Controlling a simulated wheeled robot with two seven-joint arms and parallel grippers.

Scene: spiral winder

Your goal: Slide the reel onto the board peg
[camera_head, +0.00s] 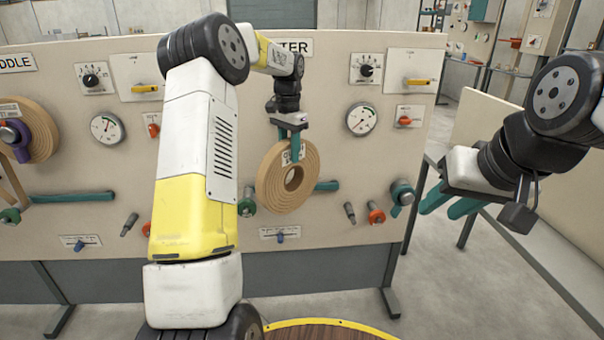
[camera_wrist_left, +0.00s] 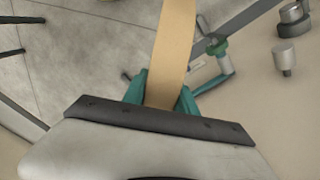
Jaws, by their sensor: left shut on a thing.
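A tan ring-shaped reel (camera_head: 266,190) with a round centre hole hangs in front of the board (camera_head: 330,105). My left gripper (camera_head: 290,146) is shut on its upper rim from above. In the left wrist view the reel (camera_wrist_left: 173,50) is a tan band, seen edge-on, between the teal fingers (camera_wrist_left: 160,97). The reel looks tilted slightly to the board; I cannot tell its gap from the board. No peg shows clearly through the hole, so the board peg is probably hidden behind the reel. My right gripper (camera_head: 449,206) is empty, fingers apart, right of the board.
Beside the reel are a teal bar (camera_head: 326,186), a green-collared fitting (camera_head: 247,203), metal pins (camera_head: 350,212) and a red-collared fitting (camera_head: 376,213). A gauge (camera_head: 361,119) and switches are above right. Another tan reel (camera_head: 40,125) is on the far left.

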